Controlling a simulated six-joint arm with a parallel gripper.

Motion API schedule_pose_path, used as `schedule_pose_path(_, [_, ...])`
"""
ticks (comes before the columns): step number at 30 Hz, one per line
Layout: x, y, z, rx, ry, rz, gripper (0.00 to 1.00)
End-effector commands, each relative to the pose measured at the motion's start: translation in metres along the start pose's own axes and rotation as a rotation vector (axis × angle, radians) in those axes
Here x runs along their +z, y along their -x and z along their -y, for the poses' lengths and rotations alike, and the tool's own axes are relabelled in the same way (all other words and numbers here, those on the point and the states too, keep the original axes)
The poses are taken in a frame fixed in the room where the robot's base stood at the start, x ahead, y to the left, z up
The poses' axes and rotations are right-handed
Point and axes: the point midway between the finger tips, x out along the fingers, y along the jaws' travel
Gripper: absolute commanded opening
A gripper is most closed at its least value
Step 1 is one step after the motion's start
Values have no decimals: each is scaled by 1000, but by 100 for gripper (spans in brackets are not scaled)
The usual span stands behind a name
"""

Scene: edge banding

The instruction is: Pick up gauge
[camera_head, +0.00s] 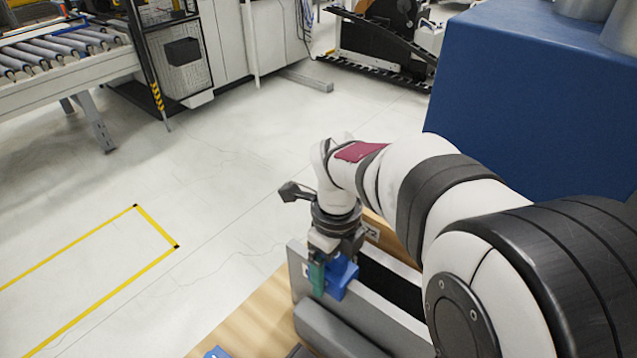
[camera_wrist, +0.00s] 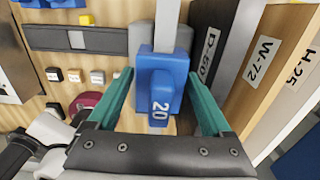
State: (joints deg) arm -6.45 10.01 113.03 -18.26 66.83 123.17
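The gauge appears to be the blue block marked "20" (camera_wrist: 162,85) in the middle of the wrist view. It sits against a light grey vertical bar. It also shows as a blue piece in the head view (camera_head: 341,277), just below my wrist. My gripper (camera_wrist: 161,74) is open, with one green finger on each side of the block. The fingertips are close to the block's edges, and I cannot tell whether they touch. In the head view my gripper (camera_head: 328,276) is low over the grey machine part, with one green finger visible.
Boards labelled D-50 (camera_wrist: 208,55), W-72 (camera_wrist: 262,62) and H-25 (camera_wrist: 295,80) stand close on the right. Several small buttons (camera_wrist: 97,77) and a dark red round part (camera_wrist: 84,103) are on the left. Open floor (camera_head: 215,190) lies left of the bench.

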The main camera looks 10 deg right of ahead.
Motion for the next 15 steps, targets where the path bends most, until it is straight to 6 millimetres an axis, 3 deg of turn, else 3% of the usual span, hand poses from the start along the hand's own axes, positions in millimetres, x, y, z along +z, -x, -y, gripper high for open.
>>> schedule_pose_path(2, [0, 0, 0, 0, 0, 0, 68])
schedule_pose_path(12, [0, 0, 0, 0, 0, 0, 6])
schedule_pose_path(15, [0, 0, 0, 0, 0, 0, 0])
